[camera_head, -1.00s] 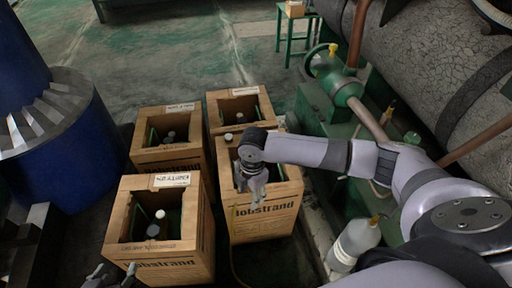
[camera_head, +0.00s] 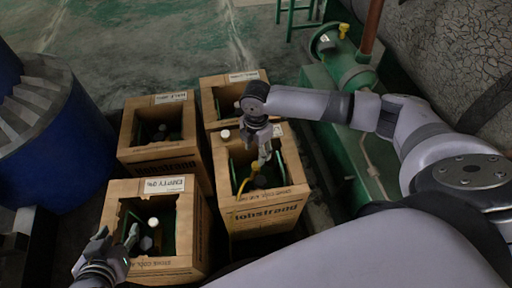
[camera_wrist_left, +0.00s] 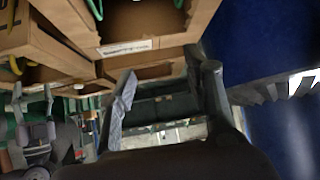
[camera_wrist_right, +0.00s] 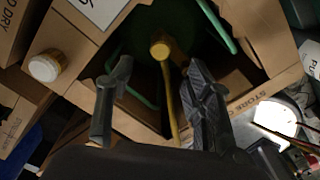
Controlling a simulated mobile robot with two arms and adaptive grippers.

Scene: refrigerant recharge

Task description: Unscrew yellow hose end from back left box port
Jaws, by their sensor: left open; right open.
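The yellow hose end (camera_head: 254,168) shows in the opening of the front right box (camera_head: 262,213), not in the back left box (camera_head: 158,163). In the right wrist view the yellow hose end (camera_wrist_right: 160,50) has its hose running down between my fingers. My right gripper (camera_head: 265,150) is open above this box, with the hose end just beyond its fingertips and apart from them. My left gripper (camera_head: 118,240) is open and empty beside the front left box (camera_head: 180,263). Dark interiors hide most of the ports.
The back right box (camera_head: 207,100) stands close behind. A white cap (camera_head: 225,134) sits on the front right box's rim. A blue drum (camera_head: 50,150) stands at left, green machinery (camera_head: 350,75) at right. Open floor (camera_head: 130,45) lies behind the boxes.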

